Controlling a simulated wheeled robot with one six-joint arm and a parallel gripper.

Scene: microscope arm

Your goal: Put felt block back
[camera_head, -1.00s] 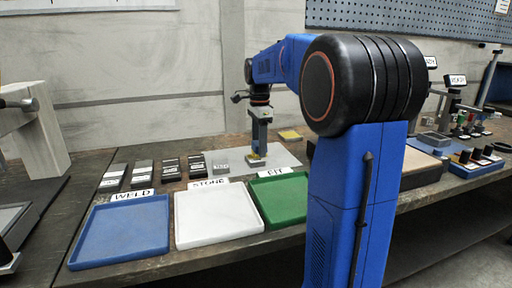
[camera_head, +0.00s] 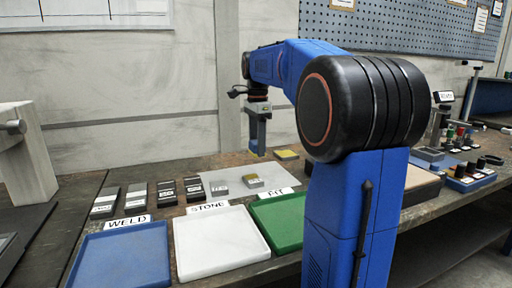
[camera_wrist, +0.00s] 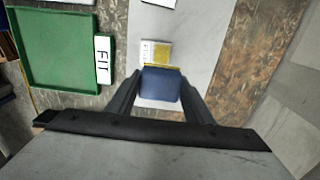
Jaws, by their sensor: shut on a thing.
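My gripper (camera_head: 256,140) is raised above the pale sheet (camera_head: 281,171) at the back of the bench. In the wrist view its fingers (camera_wrist: 158,97) are shut on a blue block (camera_wrist: 160,85) with a yellow edge, which I take to be the felt block. In the head view the held block (camera_head: 255,152) is small and partly hidden, clear of the sheet. A flat yellow pad (camera_head: 287,154) lies behind and to the right. A labelled block with a yellowish top (camera_head: 252,181) rests on the sheet below my gripper; it also shows in the wrist view (camera_wrist: 156,51).
A grey labelled block (camera_head: 220,187) is on the sheet. Several dark and grey blocks (camera_head: 166,192) stand left of it. WELD (camera_head: 122,262), STONE (camera_head: 217,246) and FIT (camera_head: 280,222) trays line the front. Blue-based gear (camera_head: 471,178) is at the right.

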